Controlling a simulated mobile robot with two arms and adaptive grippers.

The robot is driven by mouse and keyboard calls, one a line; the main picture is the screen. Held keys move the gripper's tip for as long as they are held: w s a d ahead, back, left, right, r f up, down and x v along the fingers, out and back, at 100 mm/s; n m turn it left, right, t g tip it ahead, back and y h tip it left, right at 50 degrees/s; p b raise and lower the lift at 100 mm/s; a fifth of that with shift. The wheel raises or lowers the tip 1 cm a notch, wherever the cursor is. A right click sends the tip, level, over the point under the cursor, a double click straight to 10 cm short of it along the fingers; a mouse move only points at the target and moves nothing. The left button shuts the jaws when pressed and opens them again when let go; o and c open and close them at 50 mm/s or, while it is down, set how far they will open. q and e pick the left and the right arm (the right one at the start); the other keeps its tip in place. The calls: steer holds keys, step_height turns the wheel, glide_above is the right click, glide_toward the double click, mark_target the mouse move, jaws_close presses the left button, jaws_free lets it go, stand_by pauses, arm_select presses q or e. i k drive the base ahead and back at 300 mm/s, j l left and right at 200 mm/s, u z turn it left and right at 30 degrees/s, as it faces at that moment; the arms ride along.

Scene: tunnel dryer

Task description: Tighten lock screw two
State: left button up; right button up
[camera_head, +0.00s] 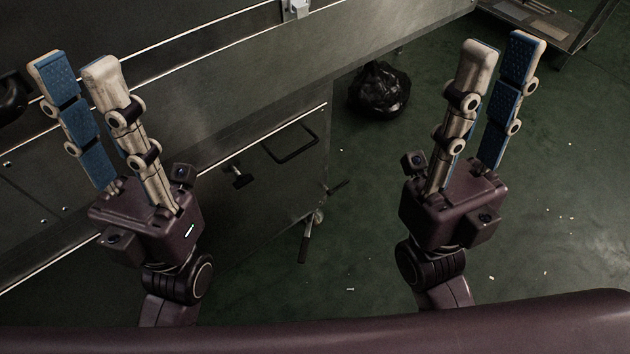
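A black T-shaped screw knob (239,178) sticks out of the metal dryer's side panel, below and left of a black pull handle (291,143). A second black lever-like part (338,187) shows at the panel's right edge. Which of these is lock screw two, I cannot tell. My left gripper (78,68) is open and empty, raised in front of the dryer, left of the knob and apart from it. My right gripper (500,57) is open and empty over the green floor, well to the right of the dryer panel.
The metal dryer body (235,100) fills the upper left. A hanging handle (304,243) and a caster (319,216) are at its lower right corner. A black bag (379,90) lies on the floor behind. A low metal cart (545,22) stands at upper right. The floor (560,200) at right has small scraps.

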mark_target(329, 192)
steer(key=l+u, duration=0.1)
steer(key=u, duration=0.4)
steer(key=l+u, duration=0.15)
steer(key=u, duration=0.35)
steer(key=i+l+u, duration=0.1)
steer(key=u, duration=0.4)
steer(key=l+u, duration=0.15)
steer(key=u, duration=0.35)
steer(key=k+l+u, duration=0.3)
steer(key=l+u, duration=0.2)
steer(key=l, duration=0.2)
steer(key=k+l+u, duration=0.95)
steer(key=k+l, duration=0.15)
steer(key=l, duration=0.15)
steer(key=k+l, duration=0.15)
steer(key=l, duration=0.2)
steer(key=k+l, duration=0.15)
steer(key=l, duration=0.15)
